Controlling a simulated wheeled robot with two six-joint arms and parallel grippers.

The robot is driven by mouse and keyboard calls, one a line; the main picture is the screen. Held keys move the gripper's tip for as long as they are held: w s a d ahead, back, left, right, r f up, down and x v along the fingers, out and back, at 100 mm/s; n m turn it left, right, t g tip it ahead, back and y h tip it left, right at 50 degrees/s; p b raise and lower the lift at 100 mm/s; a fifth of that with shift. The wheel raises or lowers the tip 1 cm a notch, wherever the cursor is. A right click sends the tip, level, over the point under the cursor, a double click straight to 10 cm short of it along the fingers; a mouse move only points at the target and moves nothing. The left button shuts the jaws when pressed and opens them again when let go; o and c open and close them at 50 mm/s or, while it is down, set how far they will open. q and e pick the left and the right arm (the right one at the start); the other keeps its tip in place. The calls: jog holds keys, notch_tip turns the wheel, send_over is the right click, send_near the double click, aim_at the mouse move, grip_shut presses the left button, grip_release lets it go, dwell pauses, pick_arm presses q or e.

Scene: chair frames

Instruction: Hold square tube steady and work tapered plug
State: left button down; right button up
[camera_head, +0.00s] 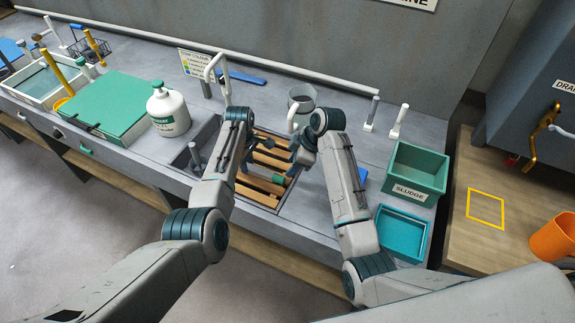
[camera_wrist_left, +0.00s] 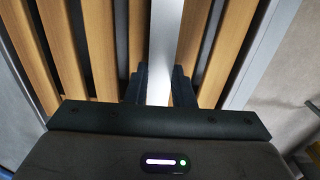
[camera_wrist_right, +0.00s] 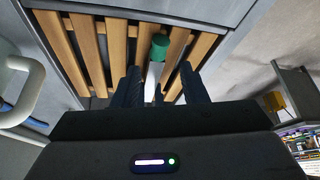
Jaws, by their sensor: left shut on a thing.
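The silver square tube (camera_wrist_left: 166,45) runs between the fingers of my left gripper (camera_wrist_left: 160,88), which is shut on it above the wooden slats. A dark green plug (camera_wrist_right: 160,44) shows at the tube's far end in the right wrist view. It also shows in the head view (camera_head: 278,179), over the slats. My right gripper (camera_wrist_right: 160,88) is open. Its fingers stand on either side of the tube just short of the plug, with gaps visible. How deep the plug sits in the tube cannot be told. Most of the tube is hidden in the head view.
The slatted basin (camera_head: 264,194) is set into the grey bench. A grey mug (camera_head: 302,99) stands behind my right gripper. A green sludge bin (camera_head: 420,167) and a teal tray (camera_head: 401,236) are to the right. A white bottle (camera_head: 168,112) and a green case (camera_head: 103,103) stand left.

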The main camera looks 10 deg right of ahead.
aim_at(284, 179)
pick_arm(q)
jog(key=shift+s+f, duration=0.15)
jog(key=shift+f, duration=0.05)
pick_arm(e)
jog(key=a+f+m, duration=0.1)
jog(key=f, duration=0.1)
jog(key=a+f+m+t, duration=0.1)
jog(key=f, duration=0.2)
jog(key=a+f+m, duration=0.1)
jog(key=f, duration=0.1)
jog(key=shift+w+a+f+h, duration=0.1)
jog(key=shift+w+f+h, duration=0.15)
jog(key=shift+w+h, duration=0.1)
pick_arm(q)
jog(key=shift+s+f, duration=0.1)
pick_arm(e)
jog(key=shift+r, duration=0.15)
grip_shut()
jog(key=shift+s+d, duration=0.15)
jog(key=shift+d, duration=0.15)
jog(key=shift+s+d, duration=0.75)
jog(key=shift+d, duration=0.3)
jog(key=shift+s+d, duration=0.7)
jog(key=shift+d, duration=0.3)
